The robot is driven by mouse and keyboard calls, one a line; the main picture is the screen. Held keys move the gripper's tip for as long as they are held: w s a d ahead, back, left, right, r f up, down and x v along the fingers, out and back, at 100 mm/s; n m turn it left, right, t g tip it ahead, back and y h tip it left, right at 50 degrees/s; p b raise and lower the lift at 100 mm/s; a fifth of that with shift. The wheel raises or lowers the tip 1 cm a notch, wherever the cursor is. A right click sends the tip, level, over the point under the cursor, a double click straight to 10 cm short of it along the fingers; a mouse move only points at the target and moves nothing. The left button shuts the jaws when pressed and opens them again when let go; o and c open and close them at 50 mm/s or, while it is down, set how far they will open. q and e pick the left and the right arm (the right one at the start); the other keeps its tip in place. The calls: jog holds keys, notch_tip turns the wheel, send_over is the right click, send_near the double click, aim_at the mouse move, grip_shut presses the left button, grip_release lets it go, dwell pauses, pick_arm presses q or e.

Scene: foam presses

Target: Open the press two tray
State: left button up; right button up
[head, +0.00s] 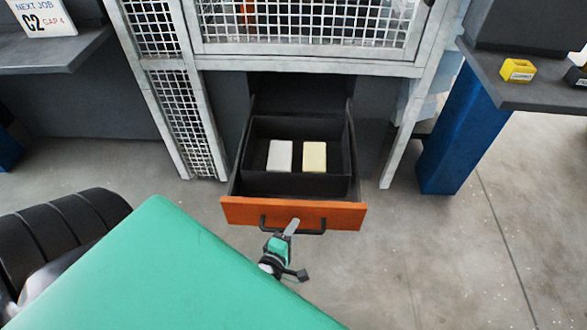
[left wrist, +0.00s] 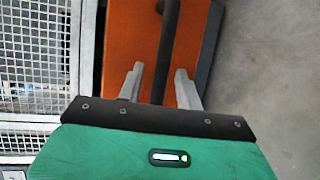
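The press two tray (head: 293,213) is a dark drawer with an orange front, pulled out below the press's mesh guard. Two foam blocks lie in it, a whitish one (head: 280,155) on the left and a cream one (head: 314,157) on the right. Its black bar handle (head: 312,232) also shows in the left wrist view (left wrist: 170,40). My left gripper (head: 292,226) is at the handle. In the left wrist view its fingers (left wrist: 160,78) are apart, with the bar between them and gaps beside it. My right gripper is not in view.
A dark table (head: 530,92) on blue legs stands at the right with a yellow block (head: 517,70) on it. A grey shelf (head: 50,52) at the left bears a job sign (head: 44,17). The floor right of the tray is clear.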

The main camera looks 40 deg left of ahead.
pick_arm(q)
jog(key=v, duration=1.3)
jog(key=shift+s, duration=0.2)
